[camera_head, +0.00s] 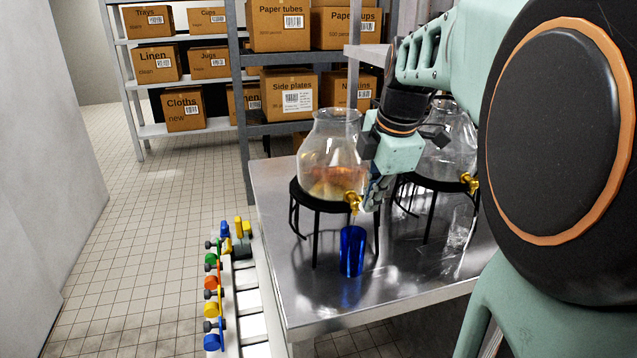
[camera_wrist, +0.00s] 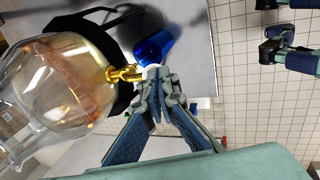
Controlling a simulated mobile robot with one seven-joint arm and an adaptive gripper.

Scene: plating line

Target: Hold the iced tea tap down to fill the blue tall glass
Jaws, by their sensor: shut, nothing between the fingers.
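The blue tall glass (camera_head: 352,250) stands upright on the steel table, under the gold tap (camera_head: 353,200) of the left glass dispenser (camera_head: 333,158). The dispenser sits on a black wire stand and holds amber liquid low in its body. A thin stream seems to run from the tap into the glass; the level inside cannot be told. In the wrist view, the tap (camera_wrist: 125,74) lies beside my gripper's fingertips (camera_wrist: 157,78), and the blue glass (camera_wrist: 154,47) is just beyond. My gripper (camera_head: 371,196) is shut and empty, its tips at the tap, apparently touching it.
A second dispenser (camera_head: 446,145) with a gold tap stands to the right on its own black stand. The steel table's (camera_head: 300,296) front left is bare. A rail with coloured knobs (camera_head: 212,310) runs along the table's left side. Shelves with boxes (camera_head: 281,95) stand behind.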

